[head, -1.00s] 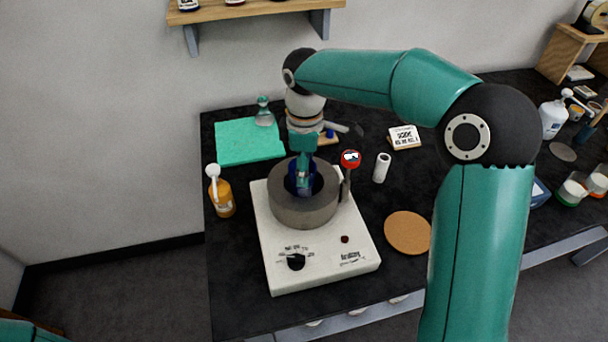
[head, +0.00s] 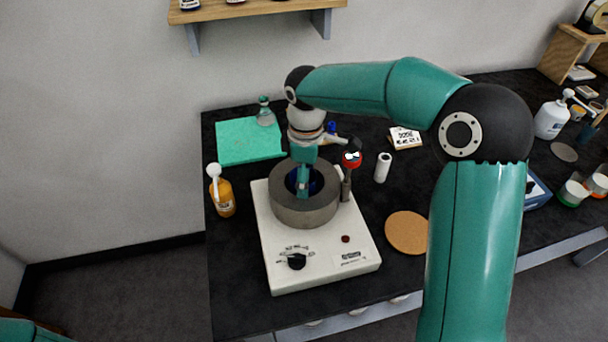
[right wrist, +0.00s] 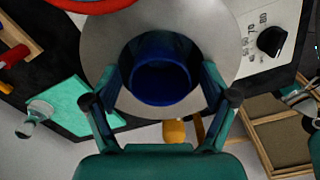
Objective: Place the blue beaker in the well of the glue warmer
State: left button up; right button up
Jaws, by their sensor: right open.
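The blue beaker (right wrist: 160,70) is inside the round well of the grey glue warmer (right wrist: 215,35), its mouth facing the right wrist camera. In the head view the blue beaker (head: 316,184) shows only in part behind my gripper, within the grey ring of the glue warmer (head: 303,212). My right gripper (head: 303,187) reaches down into the well from above. In the right wrist view its fingers (right wrist: 163,82) are open, one on each side of the beaker. Whether they touch its wall I cannot tell. My left gripper is not in view.
A red-topped dial thermometer (head: 351,159) stands close at the well's right side. An orange pump bottle (head: 221,195) is left of the warmer. A teal mat (head: 247,142) with a flask (head: 265,115) lies behind it. A white cylinder (head: 382,168) and cork disc (head: 408,232) are right.

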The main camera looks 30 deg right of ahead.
notch_tip(320, 180, up, 12)
dwell(0.8)
dwell(0.4)
